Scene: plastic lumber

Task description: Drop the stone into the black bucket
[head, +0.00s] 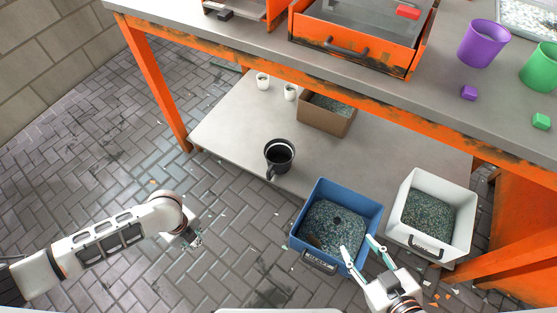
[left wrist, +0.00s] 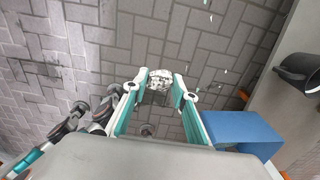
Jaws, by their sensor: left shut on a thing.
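The stone (left wrist: 160,80) is a pale, speckled lump between the fingertips of my left gripper (left wrist: 160,88) in the left wrist view. In the head view my left gripper (head: 190,238) is over the floor, left of and nearer than the black bucket, and the stone is only a small speckled patch there. The black bucket (head: 271,160) stands upright on the low shelf under the table. It also shows at the right edge of the left wrist view (left wrist: 299,74). My right gripper (head: 358,254) is open, with its fingers at the blue bin's near right corner.
A blue bin (head: 348,190) and a white bin (head: 463,238), both with granules, stand at the front right. A cardboard box (head: 325,124) and two white cups (head: 263,81) are farther back on the shelf (head: 225,125). The orange table leg (head: 158,90) stands at the left.

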